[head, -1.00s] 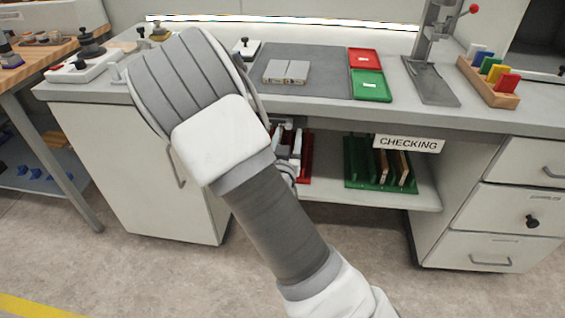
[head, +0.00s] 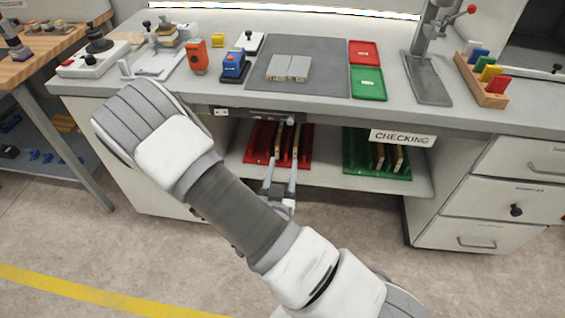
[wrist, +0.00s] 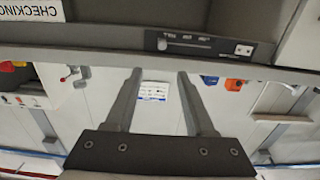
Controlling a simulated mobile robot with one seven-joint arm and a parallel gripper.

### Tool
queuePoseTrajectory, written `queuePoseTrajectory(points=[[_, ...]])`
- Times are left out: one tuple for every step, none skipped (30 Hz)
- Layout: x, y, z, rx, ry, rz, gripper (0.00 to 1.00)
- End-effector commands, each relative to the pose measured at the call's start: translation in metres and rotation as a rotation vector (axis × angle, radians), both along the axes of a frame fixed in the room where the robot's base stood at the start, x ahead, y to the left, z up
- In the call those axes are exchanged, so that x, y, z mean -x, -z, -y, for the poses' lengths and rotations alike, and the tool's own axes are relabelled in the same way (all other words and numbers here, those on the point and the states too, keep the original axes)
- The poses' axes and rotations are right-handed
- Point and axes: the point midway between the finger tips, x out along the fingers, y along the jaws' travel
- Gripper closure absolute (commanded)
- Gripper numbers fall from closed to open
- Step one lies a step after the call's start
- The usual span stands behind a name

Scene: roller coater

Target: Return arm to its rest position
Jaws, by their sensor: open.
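My white and grey arm (head: 235,210) reaches across the front of the bench. My gripper (head: 281,170) is in front of the lower shelf opening, below the worktop edge, and partly hidden by my arm. In the wrist view my gripper (wrist: 158,75) shows two grey fingers spread apart with nothing between them. The bench front edge (wrist: 100,62) crosses the wrist view beyond the fingertips.
The worktop (head: 205,97) holds a grey mat (head: 325,75) with two plates, an orange device (head: 196,57) and red and green trays. Red (head: 262,140) and green (head: 357,150) racks stand on the lower shelf. Drawers are at right. Floor in front is clear.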

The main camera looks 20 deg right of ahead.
Motion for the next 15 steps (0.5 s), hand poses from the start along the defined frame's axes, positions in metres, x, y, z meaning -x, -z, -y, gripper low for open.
queuePoseTrajectory(points=[[0.0039,-0.0015,-0.0013,0.001,-0.001,-0.003,0.45],[0.0055,-0.0014,-0.0017,0.001,0.000,-0.002,0.45],[0.0071,-0.0012,-0.0023,0.002,0.000,-0.001,0.45],[0.0080,-0.0010,-0.0027,0.002,0.000,-0.001,0.45],[0.0086,-0.0008,-0.0030,0.002,0.000,-0.001,0.45],[0.0092,-0.0005,-0.0032,0.001,0.000,0.001,0.45],[0.0095,-0.0003,-0.0032,0.001,0.000,0.001,0.45],[0.0096,-0.0001,-0.0033,0.001,0.001,0.001,0.45],[0.0096,0.0001,-0.0032,0.001,0.001,0.001,0.45],[0.0095,0.0001,-0.0031,0.001,0.001,0.001,0.45],[0.0095,0.0001,-0.0031,0.001,0.001,0.001,0.45],[0.0095,0.0001,-0.0031,0.001,0.001,0.001,0.45],[0.0094,0.0001,-0.0031,0.001,0.001,0.001,0.45],[0.0094,0.0001,-0.0031,0.001,0.001,0.001,0.45],[0.0094,0.0001,-0.0031,0.001,0.001,0.001,0.45]])
